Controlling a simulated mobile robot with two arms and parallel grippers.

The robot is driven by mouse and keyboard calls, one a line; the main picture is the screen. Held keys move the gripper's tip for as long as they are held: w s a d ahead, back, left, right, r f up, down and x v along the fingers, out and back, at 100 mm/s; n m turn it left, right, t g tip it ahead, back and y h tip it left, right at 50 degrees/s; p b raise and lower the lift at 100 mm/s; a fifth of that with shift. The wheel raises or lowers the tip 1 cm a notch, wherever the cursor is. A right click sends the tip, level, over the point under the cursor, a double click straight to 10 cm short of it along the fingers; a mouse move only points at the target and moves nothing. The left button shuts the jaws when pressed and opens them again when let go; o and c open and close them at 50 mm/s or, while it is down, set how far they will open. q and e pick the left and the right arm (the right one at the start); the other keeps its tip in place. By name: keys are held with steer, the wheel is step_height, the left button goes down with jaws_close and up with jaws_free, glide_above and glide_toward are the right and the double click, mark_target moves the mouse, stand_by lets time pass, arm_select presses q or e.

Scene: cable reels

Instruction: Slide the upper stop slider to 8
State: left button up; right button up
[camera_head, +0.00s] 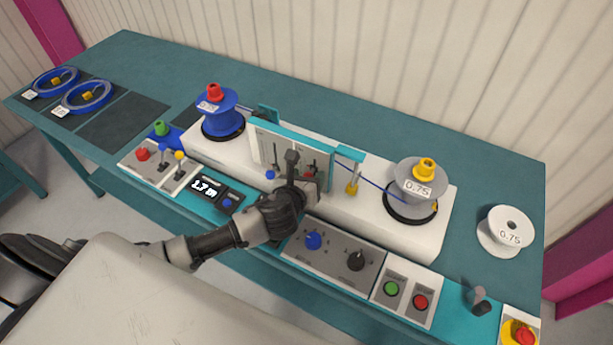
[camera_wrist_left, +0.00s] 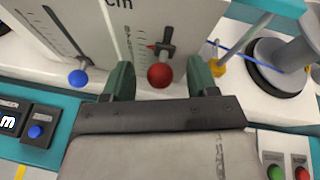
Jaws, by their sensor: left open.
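A white upright panel with a teal top edge (camera_head: 318,142) stands in the middle of the long machine and carries slotted scales. In the left wrist view, a dark slider pointer (camera_wrist_left: 166,47) sits on the right scale, with a red ball knob (camera_wrist_left: 160,76) below it. A blue ball knob (camera_wrist_left: 77,77) hangs at the lower end of the left slot. The scale figures are too small to read, and I cannot tell which slider is called upper. My left gripper (camera_head: 303,172) is open at the panel front; its green fingers stand either side of the red knob.
A blue reel (camera_head: 223,122) and a grey 0.75 reel (camera_head: 414,190) flank the panel, with a blue cable running to the grey one.

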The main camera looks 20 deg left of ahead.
arm_select(q)
steer(key=shift+c, duration=0.4)
steer(key=c, duration=0.9)
steer(key=shift+o, duration=0.2)
steer(key=shift+r+p, duration=1.05)
steer(key=shift+p, duration=0.2)
steer(key=o, duration=0.9)
steer(key=shift+o, duration=0.2)
steer(key=shift+s, duration=0.15)
